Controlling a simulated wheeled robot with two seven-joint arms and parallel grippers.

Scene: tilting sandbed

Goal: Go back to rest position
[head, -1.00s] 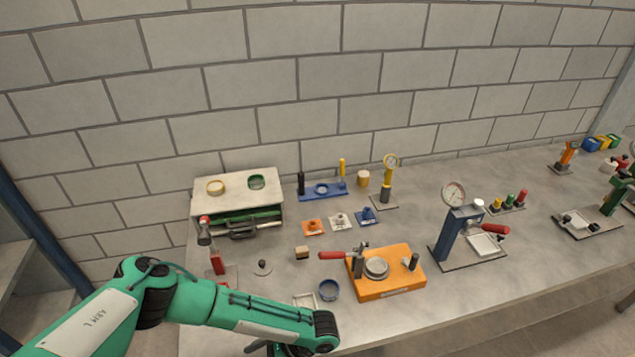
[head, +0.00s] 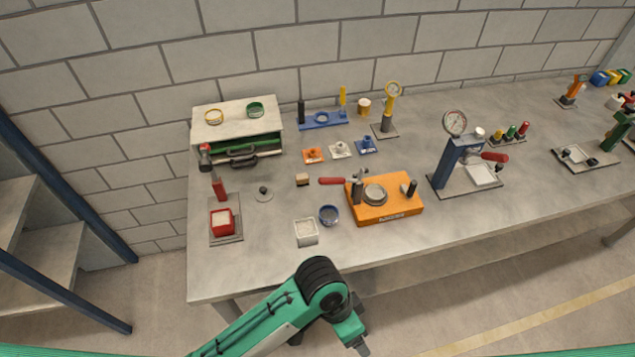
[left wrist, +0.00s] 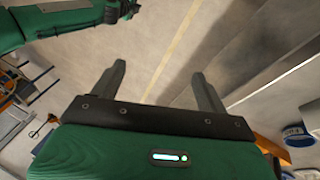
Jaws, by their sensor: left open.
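My left arm, green with black joints, reaches in from the bottom of the head view. Its wrist end (head: 350,328) hangs in front of the bench's front edge, pointing down, over the floor. In the left wrist view my left gripper (left wrist: 159,69) shows two dark fingers spread wide apart, with nothing between them and the floor behind. The jaws do not show clearly in the head view. My right gripper cannot be made out in either view.
The grey workbench (head: 260,270) holds an orange fixture (head: 390,208), a blue ring (head: 329,214), a white square tray (head: 305,232), a red box (head: 222,221), a drawer cabinet (head: 240,128) and a blue gauge press (head: 447,165). Open floor lies in front; steps (head: 40,230) stand at left.

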